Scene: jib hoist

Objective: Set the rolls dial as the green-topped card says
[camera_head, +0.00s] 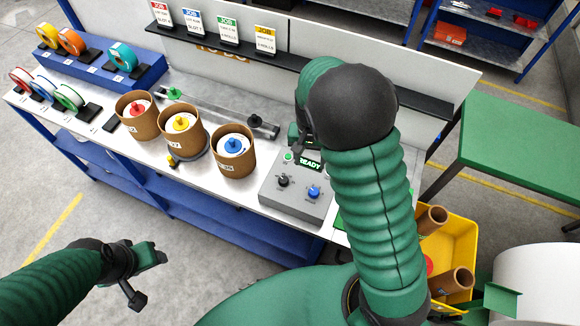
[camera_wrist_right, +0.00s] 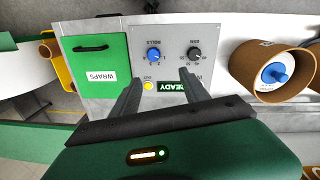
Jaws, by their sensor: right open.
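The green-topped card (camera_head: 228,30) stands on the back ledge among other job cards; its small print is too small to read surely. The rolls dial is a blue knob (camera_head: 313,192) on the grey control box; it also shows in the right wrist view (camera_wrist_right: 153,54), labelled ROLLS. Its exact setting is too small to tell. My right gripper (camera_wrist_right: 160,78) is open and empty over the box, its fingers pointing towards the dials; my arm partly hides it in the head view (camera_head: 302,140). My left gripper (camera_head: 150,268) hangs over the floor, away from the bench; its jaw opening is unclear.
A black dial (camera_head: 283,181) sits beside the blue one. A READY display (camera_head: 310,163) and a yellow button (camera_wrist_right: 148,86) are close by. Brown tubs (camera_head: 233,165) stand left of the box. A green WRAPS lid (camera_wrist_right: 98,64) and a yellow bin (camera_head: 460,240) lie right of it.

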